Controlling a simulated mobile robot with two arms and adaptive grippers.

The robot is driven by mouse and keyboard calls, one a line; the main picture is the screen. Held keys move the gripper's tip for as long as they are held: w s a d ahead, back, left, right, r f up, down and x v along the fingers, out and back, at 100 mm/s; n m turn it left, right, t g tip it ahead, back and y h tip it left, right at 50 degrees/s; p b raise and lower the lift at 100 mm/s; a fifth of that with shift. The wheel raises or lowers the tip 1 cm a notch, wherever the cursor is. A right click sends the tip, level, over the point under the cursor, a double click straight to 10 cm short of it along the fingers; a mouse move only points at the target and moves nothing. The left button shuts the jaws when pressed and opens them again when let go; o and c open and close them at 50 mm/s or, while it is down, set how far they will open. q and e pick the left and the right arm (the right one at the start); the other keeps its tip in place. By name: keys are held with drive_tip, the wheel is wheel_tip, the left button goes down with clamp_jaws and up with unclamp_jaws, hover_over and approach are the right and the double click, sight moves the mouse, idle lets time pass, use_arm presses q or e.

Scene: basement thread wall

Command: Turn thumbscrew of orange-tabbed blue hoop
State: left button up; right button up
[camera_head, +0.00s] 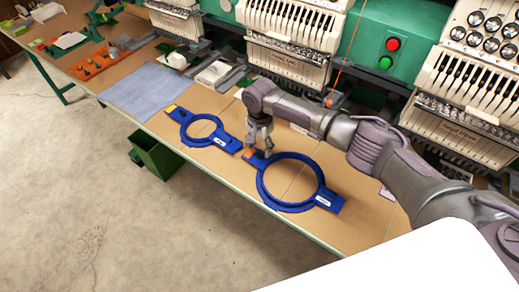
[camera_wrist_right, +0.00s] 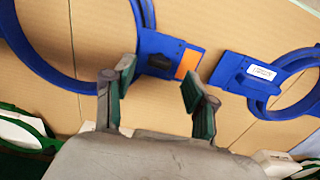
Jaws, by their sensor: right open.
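The orange-tabbed blue hoop (camera_head: 317,169) is the larger ring, lying flat on the bench; in the right wrist view its ring (camera_wrist_right: 35,55) shows at the left. Its orange tab (camera_wrist_right: 188,62) sits at the end of its blue bracket. A dark thumbscrew (camera_wrist_right: 160,60) lies on that bracket, left of the orange tab. My right gripper (camera_head: 260,149) is over this bracket, fingers pointing down. In the wrist view its two fingers (camera_wrist_right: 158,80) are apart, with the thumbscrew and tab seen between and beyond them. I see no contact. My left gripper is not in view.
A smaller blue hoop (camera_head: 184,136) with a yellow tab lies just left; its labelled end (camera_wrist_right: 262,72) is near the orange tab. Embroidery machines (camera_head: 290,55) line the back. A grey-blue cloth (camera_head: 150,92) lies farther left. A green bin (camera_head: 155,155) hangs below the front edge.

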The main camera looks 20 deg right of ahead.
sight(260, 156)
wheel_tip(260, 156, down, 2)
drive_tip(key=shift+s+f, duration=0.1)
drive_tip(key=shift+f, duration=0.3)
drive_tip(key=c, duration=0.8)
clamp_jaws()
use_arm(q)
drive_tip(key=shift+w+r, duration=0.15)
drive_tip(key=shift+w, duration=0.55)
